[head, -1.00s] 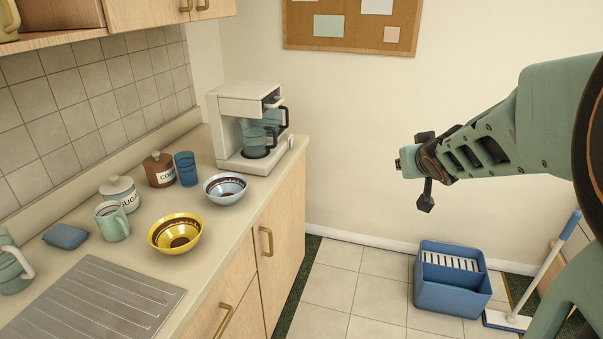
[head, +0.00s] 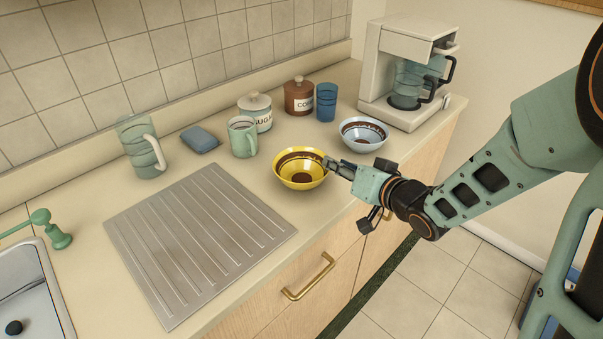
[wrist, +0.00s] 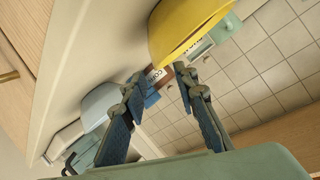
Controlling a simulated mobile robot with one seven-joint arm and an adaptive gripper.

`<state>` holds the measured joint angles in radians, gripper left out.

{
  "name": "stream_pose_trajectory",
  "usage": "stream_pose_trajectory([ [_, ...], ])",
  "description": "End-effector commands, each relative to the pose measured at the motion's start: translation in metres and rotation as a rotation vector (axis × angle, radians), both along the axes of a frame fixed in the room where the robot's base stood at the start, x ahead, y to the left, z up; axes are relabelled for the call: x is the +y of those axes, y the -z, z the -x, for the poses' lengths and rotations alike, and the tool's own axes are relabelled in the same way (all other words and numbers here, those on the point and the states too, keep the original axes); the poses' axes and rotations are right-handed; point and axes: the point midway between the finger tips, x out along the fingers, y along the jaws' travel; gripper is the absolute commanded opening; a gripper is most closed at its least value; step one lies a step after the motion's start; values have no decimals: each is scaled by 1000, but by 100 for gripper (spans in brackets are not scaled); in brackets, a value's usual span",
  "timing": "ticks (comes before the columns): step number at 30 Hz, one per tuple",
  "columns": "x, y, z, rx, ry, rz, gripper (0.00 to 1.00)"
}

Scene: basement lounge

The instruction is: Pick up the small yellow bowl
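The small yellow bowl (head: 300,178), with a brown band and centre inside, sits upright on the counter right of the ribbed drainboard. My gripper (head: 338,167) is at the bowl's right rim in the head view, its fingers pointing left toward it. In the wrist view my gripper (wrist: 162,80) has its two fingers spread apart, with nothing held between them. The yellow bowl (wrist: 185,28) shows there just past the fingertips, its top cut off by the frame. I cannot tell whether a finger touches the rim.
A pale blue bowl (head: 363,134) stands close behind my gripper. A blue cup (head: 326,101), brown canister (head: 299,96), sugar jar (head: 255,112) and green mug (head: 242,137) stand behind the yellow bowl. The coffee maker (head: 410,75) is at the far end. The drainboard (head: 200,240) is clear.

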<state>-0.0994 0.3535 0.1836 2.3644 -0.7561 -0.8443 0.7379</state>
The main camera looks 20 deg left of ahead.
Motion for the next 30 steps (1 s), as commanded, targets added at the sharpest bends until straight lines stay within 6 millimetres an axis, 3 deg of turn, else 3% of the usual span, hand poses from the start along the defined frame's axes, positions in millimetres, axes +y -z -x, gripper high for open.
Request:
stream_pose_trajectory([
  [13, 38, 18, -32, -1, 0, 1, 27],
  [23, 43, 20, -37, -1, 2, 1, 27],
  [30, 43, 20, -36, -1, 1, 2, 1],
])
